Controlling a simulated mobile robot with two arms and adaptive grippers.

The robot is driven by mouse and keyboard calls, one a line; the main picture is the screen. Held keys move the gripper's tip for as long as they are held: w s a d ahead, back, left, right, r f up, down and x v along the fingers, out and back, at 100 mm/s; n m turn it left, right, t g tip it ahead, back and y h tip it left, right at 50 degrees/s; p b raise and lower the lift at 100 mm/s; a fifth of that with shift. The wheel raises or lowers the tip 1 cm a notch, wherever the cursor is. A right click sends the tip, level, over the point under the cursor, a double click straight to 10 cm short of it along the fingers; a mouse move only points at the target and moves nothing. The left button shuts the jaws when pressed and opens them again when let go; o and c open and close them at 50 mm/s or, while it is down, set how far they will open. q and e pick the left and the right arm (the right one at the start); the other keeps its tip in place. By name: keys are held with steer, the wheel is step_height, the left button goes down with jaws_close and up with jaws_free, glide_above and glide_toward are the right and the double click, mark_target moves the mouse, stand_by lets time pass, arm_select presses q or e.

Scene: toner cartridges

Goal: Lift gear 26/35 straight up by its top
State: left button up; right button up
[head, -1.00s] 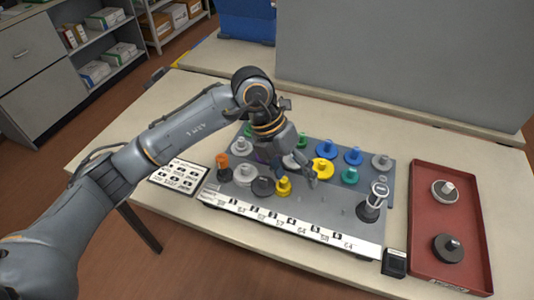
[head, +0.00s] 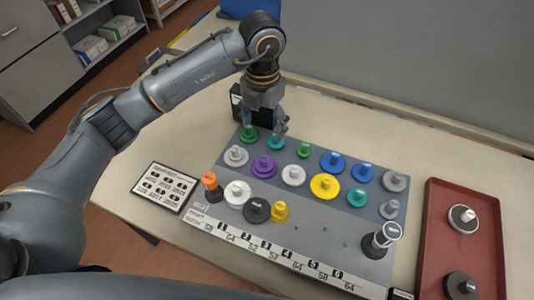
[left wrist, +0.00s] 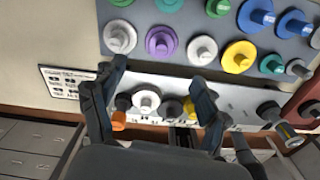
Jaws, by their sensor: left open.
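Several gears with knobs on top stand on the grey board (head: 320,228); their markings are too small to read, so I cannot tell which is gear 26/35. They include a purple gear (head: 264,168), a yellow gear (head: 325,186), a white gear (head: 293,176) and a grey gear (head: 236,156). My left gripper (head: 265,128) is open, pointing down above the board's back left edge, near two green gears (head: 249,134). In the left wrist view its fingers (left wrist: 155,72) are spread, with nothing seen between the tips. My right gripper is not in view.
A red tray (head: 440,235) at the right holds a light gear (head: 462,218) and a dark gear (head: 461,287). A dark post with a light top (head: 382,238) stands at the board's right front. A label card (head: 165,187) lies left. A grey panel (head: 430,70) rises behind.

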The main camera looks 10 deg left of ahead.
arm_select(q)
steer(key=p, duration=0.1)
glide_above(264, 159)
step_height(264, 159, down, 7)
steer(key=shift+a, duration=0.15)
steer(key=shift+w+f, duration=0.2)
steer(key=shift+f, duration=0.1)
steer(key=f+p, duration=0.2)
steer(key=shift+s+f, duration=0.3)
steer(key=shift+f, duration=0.05)
step_height(264, 159, down, 2)
steer(key=shift+f, duration=0.1)
steer(key=shift+w+f, duration=0.1)
steer(key=shift+f, duration=0.1)
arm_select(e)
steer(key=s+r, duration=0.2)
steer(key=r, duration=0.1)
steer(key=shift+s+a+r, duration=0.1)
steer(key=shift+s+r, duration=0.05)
arm_select(q)
steer(key=shift+c, duration=1)
steer(key=c, duration=1)
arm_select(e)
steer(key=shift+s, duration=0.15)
